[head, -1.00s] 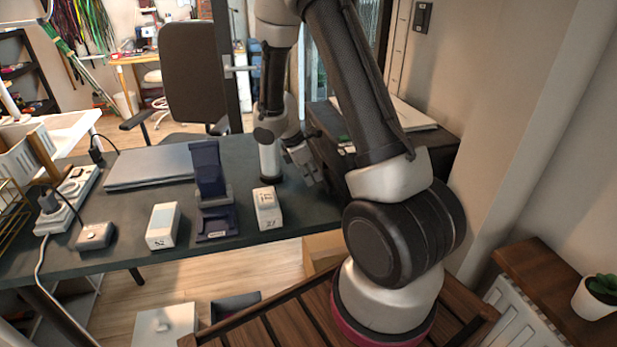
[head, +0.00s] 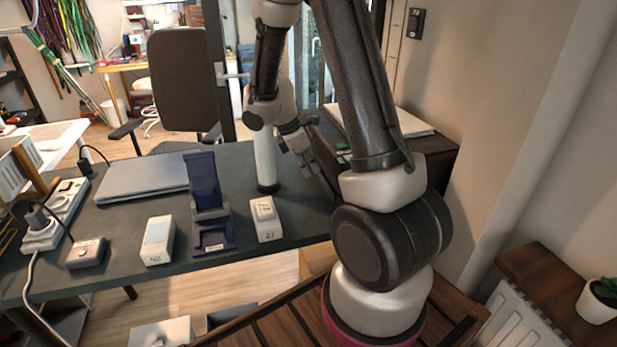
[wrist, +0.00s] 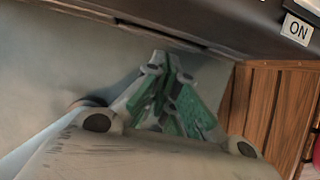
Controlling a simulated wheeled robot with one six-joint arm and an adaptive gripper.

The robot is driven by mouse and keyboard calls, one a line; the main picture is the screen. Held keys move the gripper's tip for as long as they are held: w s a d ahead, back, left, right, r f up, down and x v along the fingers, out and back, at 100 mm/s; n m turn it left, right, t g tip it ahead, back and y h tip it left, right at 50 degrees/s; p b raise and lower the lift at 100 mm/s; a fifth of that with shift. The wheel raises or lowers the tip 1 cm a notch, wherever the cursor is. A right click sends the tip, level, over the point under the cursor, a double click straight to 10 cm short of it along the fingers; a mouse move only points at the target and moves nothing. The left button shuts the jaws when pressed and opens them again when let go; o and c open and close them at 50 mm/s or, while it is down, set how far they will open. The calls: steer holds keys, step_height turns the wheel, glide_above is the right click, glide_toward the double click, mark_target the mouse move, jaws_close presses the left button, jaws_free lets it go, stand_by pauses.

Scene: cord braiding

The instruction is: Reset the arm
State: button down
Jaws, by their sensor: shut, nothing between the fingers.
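My gripper (head: 304,154) hangs over the right part of the dark table (head: 110,270), left of a dark cabinet. It points down and to the right, and its fingers are shut and empty. In the wrist view the gripper (wrist: 158,66) shows its green-lined fingers closed together in front of a grey surface. I cannot tell exactly how high the fingertips are above the table. My arm's large links cover part of the right side of the head view.
A white box (head: 265,221), a dark blue stand (head: 213,232) and another white box (head: 158,240) stand along the table's front edge. A closed grey laptop (head: 140,178) lies behind. The dark cabinet (head: 432,150) is right of my gripper. An office chair (head: 186,82) stands behind the table.

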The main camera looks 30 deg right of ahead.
steer(key=shift+v, duration=1.65)
steer(key=shift+a, duration=0.1)
steer(key=s+a+r+m+t+y, duration=0.2)
steer(key=s+a+r+m, duration=0.1)
steer(key=s+r+m, duration=0.4)
steer(key=s+a+r+m+t+y, duration=0.2)
steer(key=s+r+m, duration=0.5)
steer(key=s+r, duration=0.5)
steer(key=shift+s+a+r+m+t, duration=0.25)
steer(key=shift+a+m+t, duration=0.2)
steer(key=shift+t, duration=0.35)
